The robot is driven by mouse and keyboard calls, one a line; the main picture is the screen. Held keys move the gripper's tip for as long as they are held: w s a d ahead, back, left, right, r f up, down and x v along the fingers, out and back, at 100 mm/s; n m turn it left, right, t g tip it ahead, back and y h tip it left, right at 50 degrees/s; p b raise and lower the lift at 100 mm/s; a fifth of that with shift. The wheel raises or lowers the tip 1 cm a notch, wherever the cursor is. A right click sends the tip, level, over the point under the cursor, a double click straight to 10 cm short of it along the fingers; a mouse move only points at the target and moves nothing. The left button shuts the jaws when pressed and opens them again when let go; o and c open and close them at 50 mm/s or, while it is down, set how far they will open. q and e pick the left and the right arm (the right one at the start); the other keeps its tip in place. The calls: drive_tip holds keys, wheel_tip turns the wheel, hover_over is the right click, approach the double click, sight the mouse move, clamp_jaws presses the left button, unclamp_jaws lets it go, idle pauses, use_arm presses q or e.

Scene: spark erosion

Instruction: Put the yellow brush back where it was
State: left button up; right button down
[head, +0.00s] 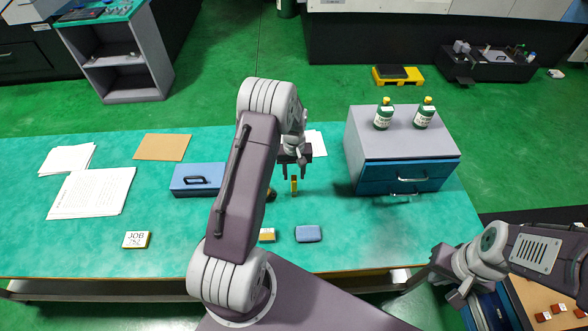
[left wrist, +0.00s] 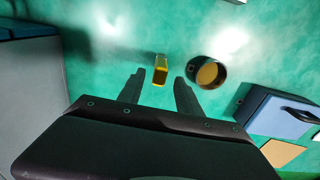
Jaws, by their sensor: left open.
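A small yellow item, seemingly the yellow brush (head: 294,186), stands on the green table just below my left gripper (head: 294,175). It also shows in the left wrist view (left wrist: 160,70), just beyond and between the open fingertips (left wrist: 159,88), apart from both fingers. A round dark holder with a tan inside (left wrist: 208,72) is beside it; in the head view my left arm mostly hides this holder (head: 271,195). My right gripper (head: 446,282) is at the lower right, away from the brush; its jaw opening is unclear.
A blue toolbox (head: 190,181) stands left of my left arm. A grey drawer cabinet (head: 400,150) with two green bottles (head: 384,115) stands at the right. A blue case (head: 308,234), a JOB card (head: 136,239) and papers (head: 95,195) lie on the table (head: 60,255).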

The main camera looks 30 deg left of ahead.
use_arm(q)
drive_tip(key=shift+r, duration=1.8)
drive_tip(key=s+d+r+m, duration=0.3)
drive_tip(key=s+d+r, duration=0.1)
drive_tip(key=s, duration=0.5)
drive_tip(key=s+d+r+m+t, duration=0.1)
drive_tip(key=s+d+r+m, duration=0.2)
drive_tip(key=s+d, duration=0.4)
drive_tip(key=shift+s+r, duration=0.65)
drive_tip(key=shift+s, duration=0.55)
